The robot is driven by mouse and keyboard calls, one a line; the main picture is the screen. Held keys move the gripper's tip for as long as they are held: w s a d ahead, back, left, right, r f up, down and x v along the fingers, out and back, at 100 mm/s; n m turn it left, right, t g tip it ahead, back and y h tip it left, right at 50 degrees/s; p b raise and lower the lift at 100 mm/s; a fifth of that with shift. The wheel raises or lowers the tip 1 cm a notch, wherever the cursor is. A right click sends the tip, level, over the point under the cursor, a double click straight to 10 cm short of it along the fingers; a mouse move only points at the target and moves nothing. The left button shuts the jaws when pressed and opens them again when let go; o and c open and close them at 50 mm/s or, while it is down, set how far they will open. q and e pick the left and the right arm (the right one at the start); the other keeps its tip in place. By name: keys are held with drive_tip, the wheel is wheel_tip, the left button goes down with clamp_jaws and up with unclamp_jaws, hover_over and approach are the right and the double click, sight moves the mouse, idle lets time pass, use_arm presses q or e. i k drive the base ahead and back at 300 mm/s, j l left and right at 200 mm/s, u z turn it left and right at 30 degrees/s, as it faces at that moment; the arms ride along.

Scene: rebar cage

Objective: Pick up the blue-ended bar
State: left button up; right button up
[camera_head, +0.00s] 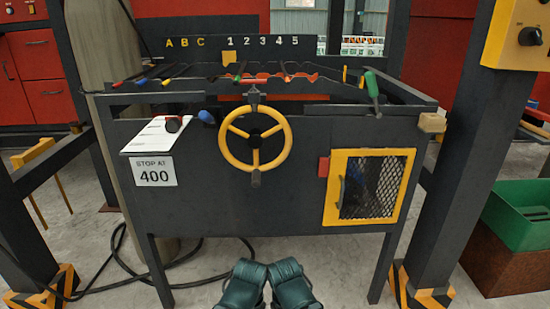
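A thin dark bar with a small blue end (166,82) lies in the rack on top of the bench, at the left under the letters A B C. It is beside a bar with a yellow end (141,81) and one with a red end (117,84). A larger blue knob (206,116) shows at the bench's front edge, near a red knob (174,124); I cannot tell what it is attached to. Two dark green parts of mine show at the bottom centre. No gripper fingers can be made out, and nothing of mine touches the bars.
The dark bench (220,205) carries a yellow handwheel (255,139), a yellow-framed mesh door (368,186) and an upright green handle (372,86). Dark posts stand at both sides. A cable (130,283) lies on the floor at left. A green bin (520,215) stands at right.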

sight(138, 85)
drive_tip(key=i+j+u, duration=0.5)
drive_tip(key=i, duration=0.2)
drive_tip(key=j, duration=0.2)
drive_tip(key=z, duration=0.05)
